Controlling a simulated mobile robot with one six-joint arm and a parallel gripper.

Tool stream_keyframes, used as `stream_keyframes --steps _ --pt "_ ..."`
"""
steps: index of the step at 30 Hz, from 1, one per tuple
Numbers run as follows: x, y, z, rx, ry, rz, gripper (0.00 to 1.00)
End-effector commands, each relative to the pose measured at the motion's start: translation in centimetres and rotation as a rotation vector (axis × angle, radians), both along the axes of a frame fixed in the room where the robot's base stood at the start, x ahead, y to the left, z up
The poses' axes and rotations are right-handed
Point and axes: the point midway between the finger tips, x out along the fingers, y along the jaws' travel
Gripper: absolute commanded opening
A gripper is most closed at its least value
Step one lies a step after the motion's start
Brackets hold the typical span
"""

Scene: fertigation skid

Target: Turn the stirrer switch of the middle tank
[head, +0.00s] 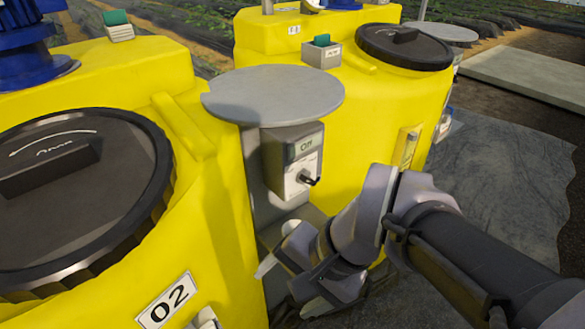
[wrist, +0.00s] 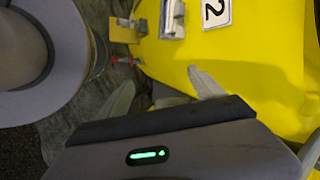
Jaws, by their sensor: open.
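A grey switch box (head: 292,160) stands on a post under a round grey plate, between two yellow tanks. Its small display (head: 306,145) appears to read "Off". A black knob (head: 308,179) sticks out of its front. The near yellow tank (head: 225,215) has a label "02" (head: 167,301); it also fills the right of the wrist view (wrist: 270,75). My gripper (head: 272,252) is below and in front of the switch box, apart from the knob. In the wrist view the fingers (wrist: 163,90) are spread with nothing between them. The knob is not visible in the wrist view.
The round grey plate (head: 272,95) overhangs the switch box. The far yellow tank (head: 365,100) with a black lid (head: 404,46) stands behind. Red-handled fittings (wrist: 122,60) and a grey fitting (wrist: 172,18) show near the tank. Grey ground (head: 500,170) lies open at the right.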

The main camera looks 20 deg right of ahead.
Motion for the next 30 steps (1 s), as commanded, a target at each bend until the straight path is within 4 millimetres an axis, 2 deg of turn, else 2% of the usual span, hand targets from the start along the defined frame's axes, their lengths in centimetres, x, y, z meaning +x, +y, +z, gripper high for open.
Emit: stream_keyframes --steps 8,11,13,14,16,17,19,21,24,27,30 --pt "3.9 0.6 -2.0 0.402 0.317 -0.364 0.77" --pt "6.5 0.0 -2.6 0.597 0.438 -0.535 0.77" --pt "9.0 -1.3 -3.2 0.77 0.528 -0.681 0.77" --pt "10.2 -2.3 -3.5 0.859 0.568 -0.753 0.77" --pt "13.6 -5.6 -4.7 1.1 0.66 -0.943 0.77" --pt "15.0 -7.6 -5.4 1.215 0.691 -1.028 0.77" --pt "17.7 -13.0 -7.6 1.481 0.744 -1.212 0.77" --pt "19.0 -18.0 -9.8 1.704 0.761 -1.353 0.77" --pt "19.4 -22.8 -12.3 1.911 0.754 -1.47 0.77" --pt "19.6 -24.6 -13.3 1.991 0.746 -1.51 0.77" --pt "20.8 -24.2 -13.4 1.996 0.745 -1.512 0.77"
